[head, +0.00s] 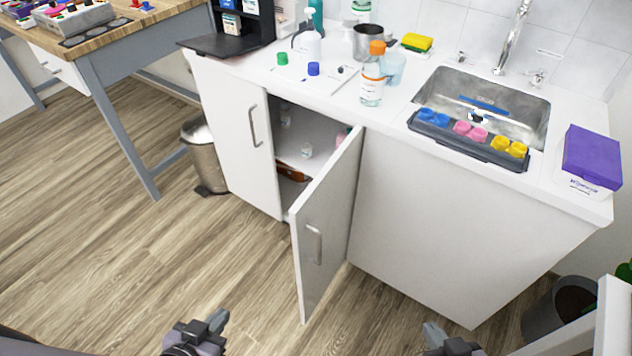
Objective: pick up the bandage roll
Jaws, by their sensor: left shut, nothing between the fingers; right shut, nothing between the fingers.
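I cannot make out a bandage roll for certain. A small white item (307,151) stands inside the open cabinet under the counter, too small to identify. Another small pale item (286,118) is deeper in, in shadow. The cabinet's right door (325,232) is swung open and hides part of the inside. My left gripper (219,319) is at the bottom edge, shut and empty, in front of the cabinet and apart from it. My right gripper (432,332) is at the bottom edge to the right, shut and empty, touching nothing.
The counter holds an orange-capped bottle (373,75), a metal cup (367,43), a tray of coloured cups (468,140), a sink (520,112) and a purple-lidded box (590,160). A bin (203,160) stands left of the cabinet.

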